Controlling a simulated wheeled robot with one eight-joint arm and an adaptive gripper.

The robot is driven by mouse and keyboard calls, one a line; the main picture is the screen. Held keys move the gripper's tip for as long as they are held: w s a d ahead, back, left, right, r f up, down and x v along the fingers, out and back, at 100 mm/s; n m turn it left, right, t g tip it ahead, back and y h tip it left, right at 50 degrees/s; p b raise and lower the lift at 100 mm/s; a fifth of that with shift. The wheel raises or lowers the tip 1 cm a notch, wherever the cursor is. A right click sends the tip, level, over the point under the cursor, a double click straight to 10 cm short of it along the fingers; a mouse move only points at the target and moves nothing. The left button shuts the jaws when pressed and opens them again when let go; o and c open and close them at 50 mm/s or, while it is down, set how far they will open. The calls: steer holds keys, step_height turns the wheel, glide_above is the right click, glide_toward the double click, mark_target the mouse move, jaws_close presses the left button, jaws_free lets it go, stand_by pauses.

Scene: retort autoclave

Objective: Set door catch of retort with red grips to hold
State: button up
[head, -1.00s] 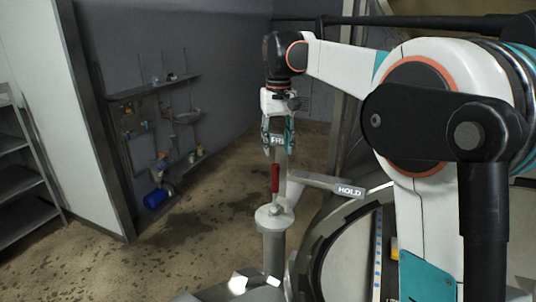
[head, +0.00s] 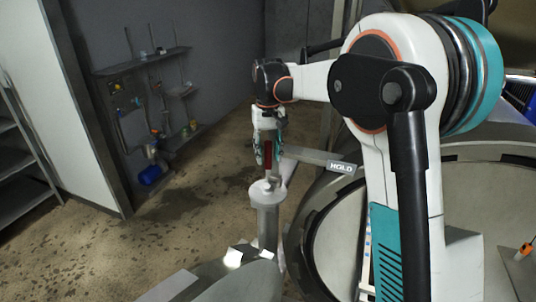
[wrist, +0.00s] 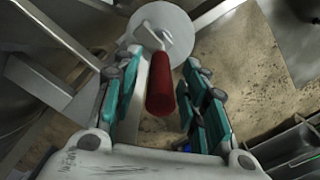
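The door catch has a lever with a red grip (head: 267,158) on a pale round-topped post (head: 267,198). A plate marked HOLD (head: 341,167) is on an arm to the right of the lever. My gripper (head: 266,155) points down around the red grip. In the wrist view the red grip (wrist: 160,92) lies between the teal fingers of my gripper (wrist: 162,105), with gaps on both sides. The gripper is open. The round post top (wrist: 165,25) shows beyond the grip. The other plate is hidden behind my gripper.
The round retort door and its rim (head: 300,215) stand at the right, close to my arm. A wall shelf (head: 145,62) with small items and a blue container (head: 150,175) are at the back left. A grey rack (head: 22,195) is at the left edge. The floor between is clear.

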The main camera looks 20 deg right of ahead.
steer(key=shift+f, duration=0.65)
jaws_close()
steer(key=s+d+f+t+y+b, duration=0.6)
steer(key=y+b, duration=0.5)
steer(key=b, duration=0.5)
steer(key=shift+d+f+t+b, duration=0.35)
steer(key=shift+d+f+t, duration=0.35)
steer(key=shift+d+t, duration=0.45)
steer(key=shift+s, duration=0.1)
